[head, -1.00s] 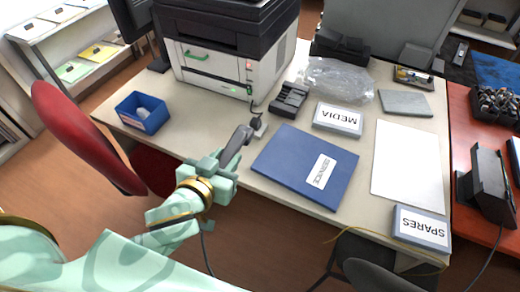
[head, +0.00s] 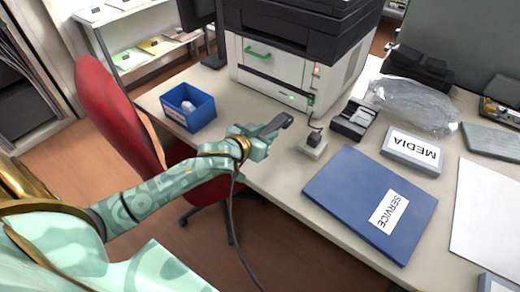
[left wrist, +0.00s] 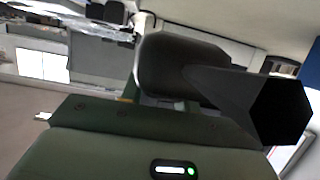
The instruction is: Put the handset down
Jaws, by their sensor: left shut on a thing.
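The dark grey handset (head: 274,124) is in my left gripper (head: 262,136), at the table's front edge in the head view. In the left wrist view the handset (left wrist: 178,68) fills the middle, with a dark six-sided end at right. My right gripper is not in view.
A black cradle-like box (head: 353,119) stands right of the small stand, before the printer (head: 270,72). A blue bin (head: 188,108) is at left, a blue SERVICE folder (head: 350,200) at right. A red chair (head: 107,115) is beside the table.

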